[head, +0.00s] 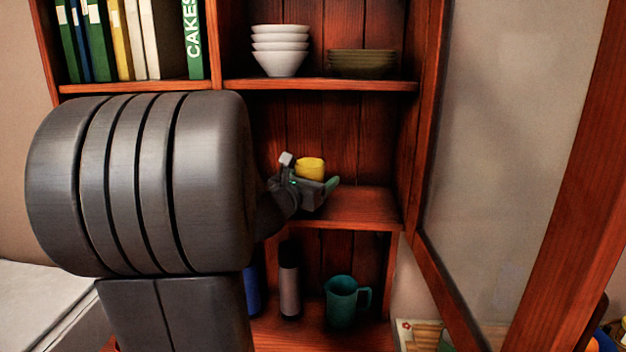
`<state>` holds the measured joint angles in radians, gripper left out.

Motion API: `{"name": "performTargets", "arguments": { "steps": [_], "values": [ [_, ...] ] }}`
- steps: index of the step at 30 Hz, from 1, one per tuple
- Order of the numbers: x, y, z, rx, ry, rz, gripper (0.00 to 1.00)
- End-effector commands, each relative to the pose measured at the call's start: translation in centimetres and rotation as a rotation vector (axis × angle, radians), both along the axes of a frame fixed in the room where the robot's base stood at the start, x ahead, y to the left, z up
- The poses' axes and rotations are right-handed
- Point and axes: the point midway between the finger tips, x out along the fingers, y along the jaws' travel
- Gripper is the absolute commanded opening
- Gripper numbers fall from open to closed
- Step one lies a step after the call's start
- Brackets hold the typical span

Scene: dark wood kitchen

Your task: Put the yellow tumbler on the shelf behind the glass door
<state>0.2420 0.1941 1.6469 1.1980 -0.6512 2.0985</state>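The glass door (510,140) stands swung open on the right, with a wooden frame.
The shelf above holds stacked white bowls (279,50), dark plates (361,63) and books (130,40). Below are a teal mug (342,300), a grey-pink bottle (289,285) and a partly hidden blue item (252,290). The middle shelf is clear right of my gripper.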

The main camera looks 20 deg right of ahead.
Motion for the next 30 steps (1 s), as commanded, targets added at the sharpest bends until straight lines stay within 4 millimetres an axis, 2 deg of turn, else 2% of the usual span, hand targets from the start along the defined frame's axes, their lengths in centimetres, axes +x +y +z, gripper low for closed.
{"name": "performTargets", "arguments": {
  "steps": [11,30],
  "values": [
    [0.0,0.0,0.5,0.0,0.0,0.0,0.76],
    [-6.9,7.9,0.2,-0.001,-0.002,0.002,0.76]
  ]
}}
